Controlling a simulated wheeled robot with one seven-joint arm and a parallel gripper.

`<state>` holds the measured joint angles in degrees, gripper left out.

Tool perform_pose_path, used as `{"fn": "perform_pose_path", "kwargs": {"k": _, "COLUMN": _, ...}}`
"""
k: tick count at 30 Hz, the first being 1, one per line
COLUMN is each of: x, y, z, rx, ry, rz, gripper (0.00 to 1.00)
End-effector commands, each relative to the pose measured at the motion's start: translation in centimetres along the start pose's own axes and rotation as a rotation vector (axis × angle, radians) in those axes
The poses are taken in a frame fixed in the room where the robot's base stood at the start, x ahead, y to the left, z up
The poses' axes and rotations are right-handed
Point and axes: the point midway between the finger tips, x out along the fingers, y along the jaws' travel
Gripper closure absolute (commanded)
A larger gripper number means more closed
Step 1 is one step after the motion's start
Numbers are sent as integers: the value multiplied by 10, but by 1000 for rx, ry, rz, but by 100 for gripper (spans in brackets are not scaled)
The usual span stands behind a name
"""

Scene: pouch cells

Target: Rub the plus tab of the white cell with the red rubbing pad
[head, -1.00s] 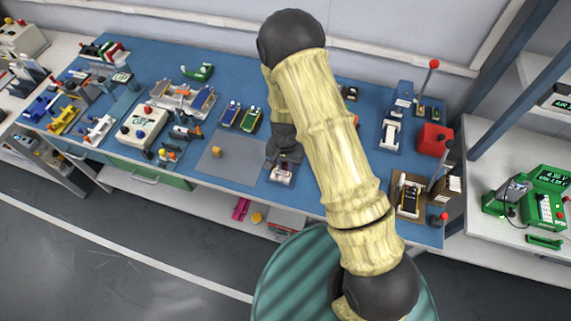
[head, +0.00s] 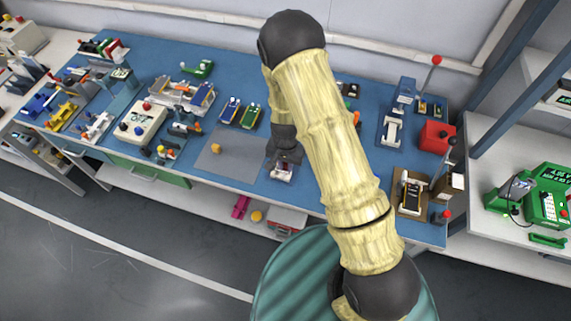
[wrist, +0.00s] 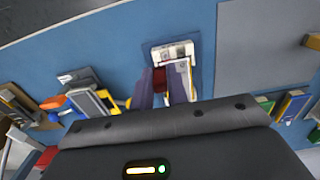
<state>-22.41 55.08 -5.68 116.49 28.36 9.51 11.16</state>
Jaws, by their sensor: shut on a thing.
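The white cell (wrist: 178,92) lies in a small holder on the blue bench, with light tabs on a white block (wrist: 172,52) at its end. The holder end also shows in the head view (head: 283,172), just below my gripper (head: 284,158). In the wrist view my gripper (wrist: 165,82) is shut on the red rubbing pad (wrist: 160,79), a small dark red piece beside the cell's tab end. The pad overlaps the holder in this view; I cannot tell whether it touches a tab. The plus and minus marks are too small to read.
A grey mat (head: 228,163) with a small tan block (head: 216,148) lies left of the holder. Two cells, blue and green (head: 248,116), lie behind it. A red box (head: 437,135) and a lever press (head: 393,128) stand to the right. My arm hides the bench middle.

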Motion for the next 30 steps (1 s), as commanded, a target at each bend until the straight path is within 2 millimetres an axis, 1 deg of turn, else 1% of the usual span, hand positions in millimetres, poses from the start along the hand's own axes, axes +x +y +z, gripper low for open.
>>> {"fn": "perform_pose_path", "kwargs": {"k": 1, "x": 10, "y": 0, "z": 0, "rx": 0, "ry": 1, "rz": 0, "gripper": 100}}
{"fn": "perform_pose_path", "kwargs": {"k": 3, "x": 16, "y": 0, "z": 0, "rx": 1, "ry": 2, "rz": 0, "gripper": 100}}
{"fn": "perform_pose_path", "kwargs": {"k": 10, "x": 32, "y": 0, "z": 0, "rx": 1, "ry": 7, "rz": 0, "gripper": 100}}
{"fn": "perform_pose_path", "kwargs": {"k": 30, "x": 34, "y": 0, "z": 0, "rx": 1, "ry": 8, "rz": 0, "gripper": 100}}
